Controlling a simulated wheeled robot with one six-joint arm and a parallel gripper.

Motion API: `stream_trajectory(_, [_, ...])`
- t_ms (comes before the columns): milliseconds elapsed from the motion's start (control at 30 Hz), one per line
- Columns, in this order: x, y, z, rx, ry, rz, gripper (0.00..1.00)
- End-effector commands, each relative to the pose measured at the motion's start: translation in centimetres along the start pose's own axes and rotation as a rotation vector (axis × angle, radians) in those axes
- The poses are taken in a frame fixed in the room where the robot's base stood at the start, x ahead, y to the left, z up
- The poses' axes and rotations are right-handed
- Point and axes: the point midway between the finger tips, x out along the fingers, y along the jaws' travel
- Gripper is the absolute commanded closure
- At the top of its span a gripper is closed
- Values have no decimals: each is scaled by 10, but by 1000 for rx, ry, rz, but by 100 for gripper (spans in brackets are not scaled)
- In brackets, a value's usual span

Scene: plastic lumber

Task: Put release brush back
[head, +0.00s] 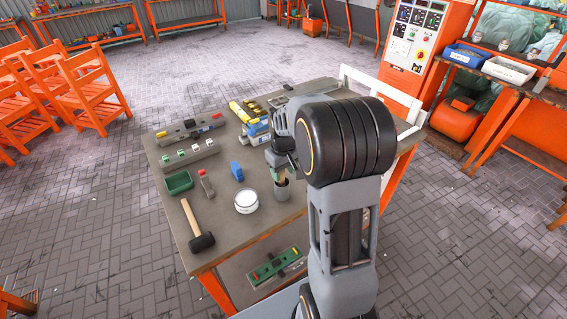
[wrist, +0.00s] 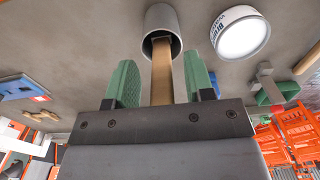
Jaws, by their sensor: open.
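The release brush shows as a flat wooden handle in the wrist view (wrist: 162,82), with its far end inside a grey cup (wrist: 162,18). In the head view the cup (head: 282,192) stands on the grey table, and a bit of the brush (head: 282,177) shows above it under my gripper (head: 281,165). In the wrist view my gripper (wrist: 160,62) is open, with one green finger on each side of the handle and gaps visible between. The brush's bristle end is hidden in the cup.
A white round tin (head: 246,203) stands left of the cup. A mallet (head: 199,235), a green tray (head: 178,182) and a blue item (head: 237,171) lie further left. Yellow and blue tools (head: 255,127) lie behind. Orange chairs and a control cabinet (head: 412,40) stand beyond the table.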

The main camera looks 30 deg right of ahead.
Motion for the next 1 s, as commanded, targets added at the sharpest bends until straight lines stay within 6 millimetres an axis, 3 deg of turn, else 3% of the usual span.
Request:
stream_trajectory(500, [-89,0,-1,0,4,1,52])
stream_trajectory(767, [-117,-2,1,1,7,2,52])
stream_trajectory(867, [-126,-14,13,7,36,12,52])
stream_trajectory(1000, [-132,-48,47,31,123,33,52])
